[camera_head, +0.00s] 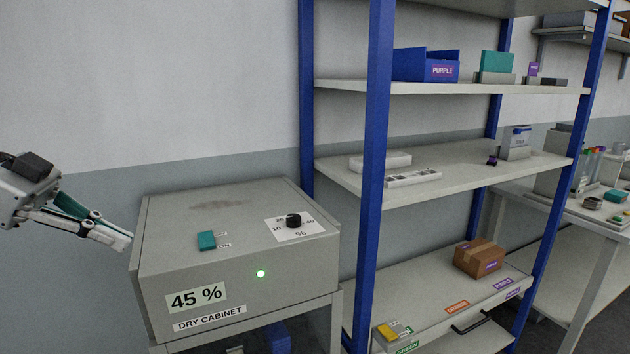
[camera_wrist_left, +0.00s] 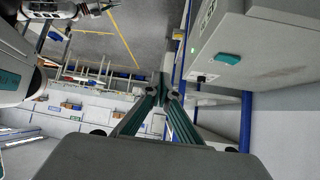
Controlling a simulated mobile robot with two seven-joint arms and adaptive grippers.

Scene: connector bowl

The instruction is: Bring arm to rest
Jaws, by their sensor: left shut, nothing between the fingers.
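My left gripper (camera_head: 126,240) comes in from the left edge in the head view. Its fingers are shut with nothing between them, and they point right and slightly down, just left of the dry cabinet (camera_head: 158,254) in the picture. In the left wrist view the closed fingers of the left gripper (camera_wrist_left: 163,82) meet in the middle. The cabinet (camera_wrist_left: 270,40) fills the upper right there, apart from the fingertips. At the top left of that view a white and black arm part shows, which looks like my right arm; its jaws are too small to read.
The cabinet carries a teal switch (camera_head: 207,241), a black dial (camera_head: 294,220) and a lit green lamp (camera_head: 261,273). A blue-post shelf (camera_head: 375,140) with bins and boxes stands right of it. Wall and open space lie around the left gripper.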

